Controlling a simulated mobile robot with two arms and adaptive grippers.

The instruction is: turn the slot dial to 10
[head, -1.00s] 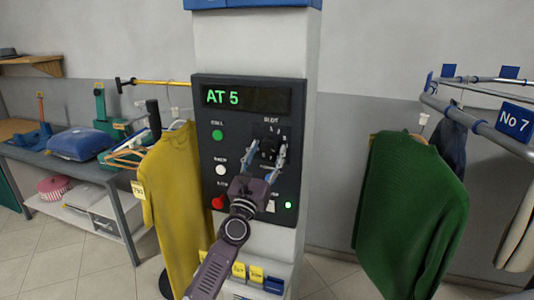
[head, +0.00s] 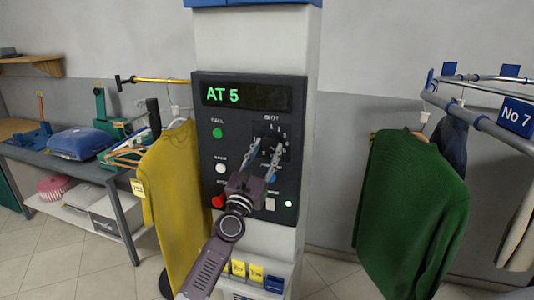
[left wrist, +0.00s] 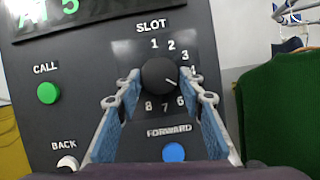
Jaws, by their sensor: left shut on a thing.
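The slot dial (left wrist: 160,77) is a round black knob on the dark control panel (head: 205,115), ringed by white numbers. In the left wrist view its white pointer mark points right and slightly down, toward the place between 4 and 6, where the 5 is hidden behind a finger. The numbers 1 to 4 and 6 to 8 show; the left finger hides those beyond 8. My left gripper (left wrist: 162,85) is shut on the dial, one blue-padded finger on each side. It also shows in the head view (head: 264,158). The display (head: 246,97) reads "AT 5". My right gripper is out of view.
Around the dial are a green CALL button (left wrist: 47,93), a white BACK button (left wrist: 68,163), a blue FORWARD button (left wrist: 173,152) and a red button (head: 218,201). A yellow sweater (head: 172,200) hangs left of the panel, a green sweater (head: 410,210) to the right.

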